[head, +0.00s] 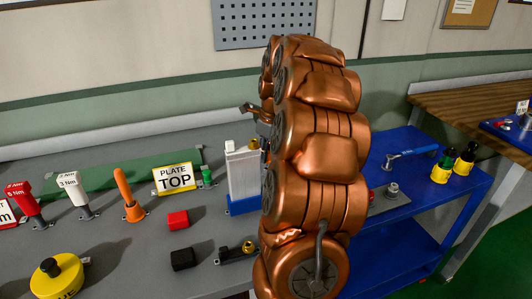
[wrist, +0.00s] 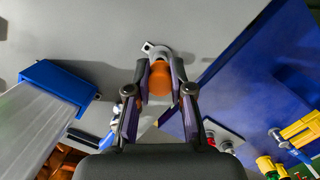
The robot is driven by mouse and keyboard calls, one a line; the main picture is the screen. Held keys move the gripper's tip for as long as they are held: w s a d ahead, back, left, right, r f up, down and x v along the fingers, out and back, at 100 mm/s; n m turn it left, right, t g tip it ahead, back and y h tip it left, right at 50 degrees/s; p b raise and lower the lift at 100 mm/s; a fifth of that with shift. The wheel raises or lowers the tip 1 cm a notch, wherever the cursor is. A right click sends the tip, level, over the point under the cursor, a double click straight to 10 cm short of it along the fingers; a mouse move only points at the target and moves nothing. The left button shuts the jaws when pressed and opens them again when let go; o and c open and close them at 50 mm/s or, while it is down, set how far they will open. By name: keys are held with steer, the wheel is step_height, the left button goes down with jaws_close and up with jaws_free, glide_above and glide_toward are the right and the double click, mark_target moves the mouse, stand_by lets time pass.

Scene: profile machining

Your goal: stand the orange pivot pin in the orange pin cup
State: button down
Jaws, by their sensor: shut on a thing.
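In the wrist view my gripper (wrist: 160,76) is shut on an orange, rounded piece, seen end-on, which I take for the orange pivot pin (wrist: 160,83). A grey metal fitting with a small lug (wrist: 155,49) shows just beyond it; I cannot tell whether they touch. In the head view an orange round cup with a flat foot (head: 135,212) stands on the bench at the left. A tapered orange handle (head: 122,183) leans in it; I cannot tell whether this is the pin cup. My arm hides the held piece in the head view.
A pale ribbed profile in a blue holder (head: 242,206) stands beside my arm and at the left of the wrist view. A blue cart (head: 425,186) adjoins on the right. Red and black blocks, torque drivers and a PLATE TOP sign (head: 175,178) occupy the grey bench.

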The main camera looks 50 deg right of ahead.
steer(key=shift+f+b, duration=0.65)
steer(key=shift+f, duration=0.65)
stand_by(1.1)
stand_by(1.1)
steer(key=c, duration=1)
jaws_free()
steer(key=shift+o, duration=0.2)
steer(key=shift+r, duration=0.15)
step_height(320, 180, up, 12)
steer(key=s, duration=0.1)
steer(key=shift+s+d+f, duration=0.15)
steer(key=shift+s+f, duration=0.05)
steer(key=shift+s, duration=0.2)
